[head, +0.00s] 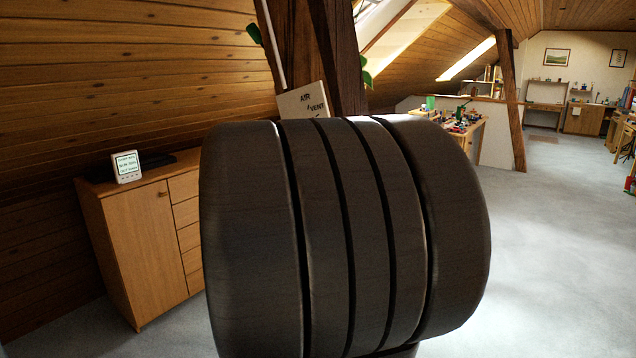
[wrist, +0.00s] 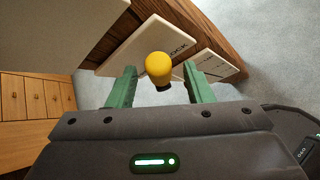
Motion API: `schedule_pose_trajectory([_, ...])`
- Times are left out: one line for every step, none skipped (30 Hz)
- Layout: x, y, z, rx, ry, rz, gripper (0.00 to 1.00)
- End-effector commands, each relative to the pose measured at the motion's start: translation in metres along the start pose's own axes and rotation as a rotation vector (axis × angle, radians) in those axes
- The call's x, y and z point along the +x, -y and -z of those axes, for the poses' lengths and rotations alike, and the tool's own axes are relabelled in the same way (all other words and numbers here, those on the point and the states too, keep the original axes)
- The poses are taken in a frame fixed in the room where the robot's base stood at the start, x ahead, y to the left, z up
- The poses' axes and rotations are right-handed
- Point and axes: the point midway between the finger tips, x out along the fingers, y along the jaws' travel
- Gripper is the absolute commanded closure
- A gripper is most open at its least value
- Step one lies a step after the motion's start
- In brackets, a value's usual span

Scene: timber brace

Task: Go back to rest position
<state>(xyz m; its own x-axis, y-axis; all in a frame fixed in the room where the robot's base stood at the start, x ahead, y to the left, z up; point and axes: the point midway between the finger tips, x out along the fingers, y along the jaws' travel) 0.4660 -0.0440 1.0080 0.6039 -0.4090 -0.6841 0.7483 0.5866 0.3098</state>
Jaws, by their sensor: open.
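My gripper (wrist: 159,72) shows in the wrist view with two green fingers spread apart. A yellow rounded knob (wrist: 158,66) with a dark base appears between the fingertips, and I see no finger touching it. Behind it is a pale panel (wrist: 140,42) with lettering ending in "OCK", partly covered by the knob. A second pale panel (wrist: 213,67) lies to its right on the timber brace (wrist: 224,38). In the head view, the dark rounded part of my arm fills the middle and hides the gripper and knob. The timber brace (head: 343,55) rises behind it with an "AIR VENT" sign (head: 303,101).
A wooden cabinet (head: 150,240) with a small display (head: 127,166) on top stands at the left by the sloped plank wall. A cluttered table (head: 458,128) and another post (head: 510,100) stand behind. Grey floor (head: 550,240) is clear at the right.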

Motion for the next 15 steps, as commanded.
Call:
schedule_pose_trajectory([0.009, 0.001, 0.001, 0.000, 0.000, 0.003, 0.54])
schedule_pose_trajectory([0.012, 0.002, 0.001, -0.001, 0.000, 0.004, 0.54])
schedule_pose_trajectory([0.017, 0.001, 0.001, 0.000, 0.000, 0.003, 0.54])
schedule_pose_trajectory([0.019, 0.001, 0.001, 0.000, 0.000, 0.002, 0.54])
schedule_pose_trajectory([0.021, 0.001, 0.001, -0.001, 0.000, 0.002, 0.54])
schedule_pose_trajectory([0.024, 0.001, 0.001, -0.001, 0.000, 0.002, 0.54])
schedule_pose_trajectory([0.025, 0.001, 0.001, 0.000, 0.000, 0.002, 0.54])
schedule_pose_trajectory([0.027, 0.001, 0.001, 0.000, -0.001, 0.001, 0.54])
schedule_pose_trajectory([0.028, 0.001, 0.000, 0.000, -0.001, 0.001, 0.54])
schedule_pose_trajectory([0.028, 0.000, 0.000, 0.000, -0.001, 0.000, 0.54])
schedule_pose_trajectory([0.029, 0.000, 0.000, 0.000, -0.001, 0.000, 0.54])
schedule_pose_trajectory([0.029, 0.000, 0.000, 0.000, -0.001, -0.001, 0.54])
schedule_pose_trajectory([0.029, 0.000, 0.000, 0.000, -0.001, -0.001, 0.54])
schedule_pose_trajectory([0.029, 0.000, 0.000, 0.000, -0.001, -0.001, 0.54])
schedule_pose_trajectory([0.029, 0.000, 0.000, -0.001, -0.001, -0.001, 0.54])
